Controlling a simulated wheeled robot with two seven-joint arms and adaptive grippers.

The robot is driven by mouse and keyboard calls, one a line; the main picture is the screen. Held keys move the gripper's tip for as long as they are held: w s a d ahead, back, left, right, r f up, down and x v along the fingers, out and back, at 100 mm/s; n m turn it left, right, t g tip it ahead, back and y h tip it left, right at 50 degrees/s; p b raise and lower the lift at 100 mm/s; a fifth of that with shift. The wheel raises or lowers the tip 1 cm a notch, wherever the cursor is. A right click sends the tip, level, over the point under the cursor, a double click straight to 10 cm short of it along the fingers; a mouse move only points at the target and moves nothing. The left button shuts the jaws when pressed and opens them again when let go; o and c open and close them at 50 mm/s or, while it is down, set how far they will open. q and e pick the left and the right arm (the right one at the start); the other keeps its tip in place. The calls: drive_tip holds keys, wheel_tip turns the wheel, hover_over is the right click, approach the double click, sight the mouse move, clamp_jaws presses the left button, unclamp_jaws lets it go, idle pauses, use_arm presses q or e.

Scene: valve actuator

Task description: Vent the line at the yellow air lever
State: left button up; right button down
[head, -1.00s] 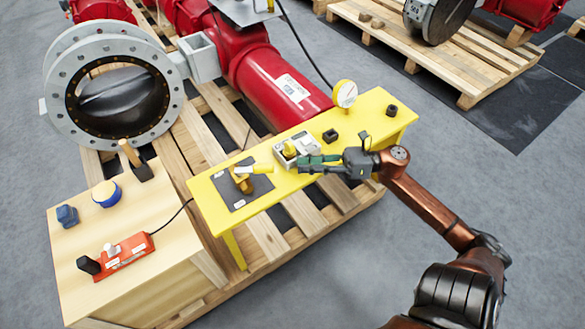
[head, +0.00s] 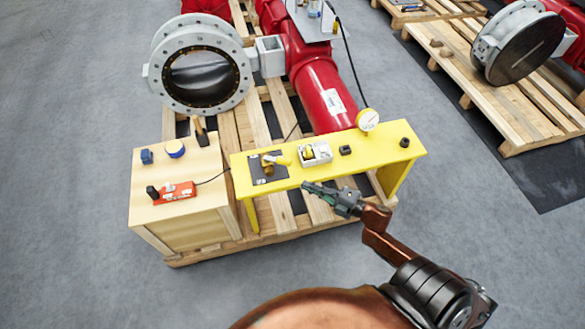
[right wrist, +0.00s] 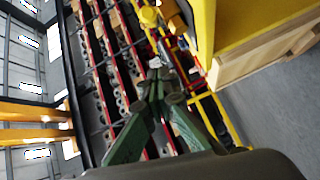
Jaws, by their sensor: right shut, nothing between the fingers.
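The yellow air lever (head: 281,160) sits on a brass valve body on a dark plate (head: 267,180), at the left end of the yellow bench (head: 390,150). Its handle points right along the bench. My right gripper (head: 305,186) is shut and empty. In the head view it appears at the bench's front edge, to the right of and below the lever, apart from it. In the right wrist view its green fingers (right wrist: 155,64) meet at their tips. A yellow part, likely the lever (right wrist: 149,17), shows beyond them. My left gripper is not in view.
A white box (head: 316,153), a small black block (head: 346,150), a gauge (head: 368,119) and a black knob (head: 405,142) are on the bench. A wooden cabinet (head: 185,228) holding an orange device (head: 176,191) stands left. The floor in front is clear.

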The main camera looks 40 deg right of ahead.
sight(278, 160)
drive_tip(key=w+b, duration=0.1)
drive_tip(key=w, duration=0.2)
drive_tip(key=w+f+b, duration=0.1)
drive_tip(key=w, duration=0.3)
drive_tip(key=w+a+b, duration=0.1)
drive_tip(key=w, duration=0.2)
drive_tip(key=shift+w+f+b, duration=0.25)
drive_tip(key=shift+w+b, duration=0.1)
drive_tip(key=shift+b, duration=0.05)
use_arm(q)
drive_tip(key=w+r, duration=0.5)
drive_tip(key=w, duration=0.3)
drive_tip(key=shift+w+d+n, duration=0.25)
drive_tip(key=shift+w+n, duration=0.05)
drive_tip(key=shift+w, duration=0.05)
use_arm(e)
drive_tip(key=shift+w+d, duration=0.25)
drive_tip(key=shift+d, duration=0.2)
use_arm(q)
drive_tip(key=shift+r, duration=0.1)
drive_tip(key=shift+b, duration=0.3)
use_arm(e)
drive_tip(key=shift+w+y, duration=0.15)
drive_tip(key=shift+y, duration=0.15)
